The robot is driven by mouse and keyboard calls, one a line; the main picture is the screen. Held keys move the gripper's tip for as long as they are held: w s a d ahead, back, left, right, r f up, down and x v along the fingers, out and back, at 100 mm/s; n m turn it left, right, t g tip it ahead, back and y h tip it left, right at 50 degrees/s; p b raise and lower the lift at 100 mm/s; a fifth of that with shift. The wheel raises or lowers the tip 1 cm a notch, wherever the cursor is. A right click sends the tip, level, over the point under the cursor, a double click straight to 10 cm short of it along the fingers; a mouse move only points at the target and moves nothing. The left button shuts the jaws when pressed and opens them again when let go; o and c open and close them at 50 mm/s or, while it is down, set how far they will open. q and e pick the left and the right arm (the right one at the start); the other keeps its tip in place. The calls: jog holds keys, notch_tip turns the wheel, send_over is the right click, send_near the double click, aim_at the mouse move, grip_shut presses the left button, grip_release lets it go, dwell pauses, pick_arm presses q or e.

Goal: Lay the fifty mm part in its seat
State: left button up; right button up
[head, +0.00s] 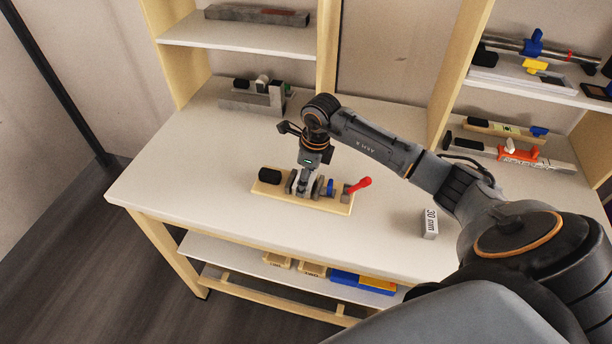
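My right gripper (308,186) points down at a pale wooden fixture board (272,191) on the table, among the parts on it. Its fingertips blend with the grey jaw pieces there, so I cannot tell whether it is open, shut or holding something. The board carries a black knob (270,174) at its left, a blue piece (330,187) and a red-handled clamp (361,186) at its right. A grey block (430,223) with a label that seems to read 30 mm stands apart at the right. No part marked fifty mm is legible. My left gripper is out of view.
A grey vise-like device (252,97) stands at the table's back left. Shelves at right hold tools, including an orange-handled one (518,154). Small trays and a blue bin (344,276) sit on the shelf below. The table's left part is clear.

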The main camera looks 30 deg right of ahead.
aim_at(313, 181)
jog(key=shift+f, duration=0.15)
jog(key=o, duration=1.3)
jog(key=shift+r, duration=0.35)
jog(key=shift+s+d+r+b, duration=0.25)
jog(key=shift+r+b, duration=0.15)
jog(key=shift+r, duration=1.55)
jog(key=shift+s+d+r+b, duration=0.15)
jog(key=shift+r+b, duration=0.3)
jog(key=shift+r, duration=1.45)
jog(key=shift+s+d+r+b, duration=0.15)
jog(key=shift+s+r+b, duration=0.2)
jog(key=shift+r, duration=1.6)
